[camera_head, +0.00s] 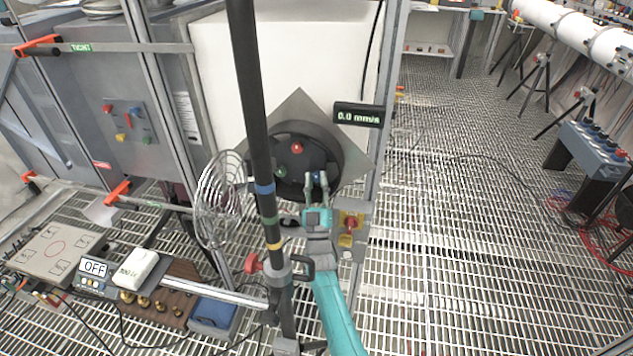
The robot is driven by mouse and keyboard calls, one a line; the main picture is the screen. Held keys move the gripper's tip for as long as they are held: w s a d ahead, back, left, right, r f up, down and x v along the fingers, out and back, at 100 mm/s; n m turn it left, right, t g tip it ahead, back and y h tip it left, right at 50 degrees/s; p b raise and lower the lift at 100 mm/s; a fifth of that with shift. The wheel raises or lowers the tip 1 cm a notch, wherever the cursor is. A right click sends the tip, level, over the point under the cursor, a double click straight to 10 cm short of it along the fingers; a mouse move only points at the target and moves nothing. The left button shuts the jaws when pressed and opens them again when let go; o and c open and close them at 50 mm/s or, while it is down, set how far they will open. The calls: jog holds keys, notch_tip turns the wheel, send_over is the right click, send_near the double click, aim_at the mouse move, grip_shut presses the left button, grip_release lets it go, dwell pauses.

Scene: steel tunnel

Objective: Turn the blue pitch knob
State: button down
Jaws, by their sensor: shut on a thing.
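A blue knob (317,177) sits at the lower right of a round black dial face (325,150) on a grey diamond-shaped plate (299,100). A red knob (297,147) is at the top of that face and a green knob (280,173) at the lower left. My gripper (317,182) reaches up from below, its two fingers shut on the blue knob. The fingers partly cover the knob, so its turn angle cannot be told. A small black display (358,115) at the upper right of the plate reads "0.0 mm/s".
A black pole (252,90) with coloured bands stands just left of the dial. A wire fan cage (219,200) is beside it. A yellow box with a red switch (350,228) is close to the right of my gripper.

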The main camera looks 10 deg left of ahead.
jog(key=c, duration=0.9)
grip_release()
jog(key=shift+o, duration=0.2)
jog(key=v, duration=1.2)
jog(key=shift+d+f, duration=0.1)
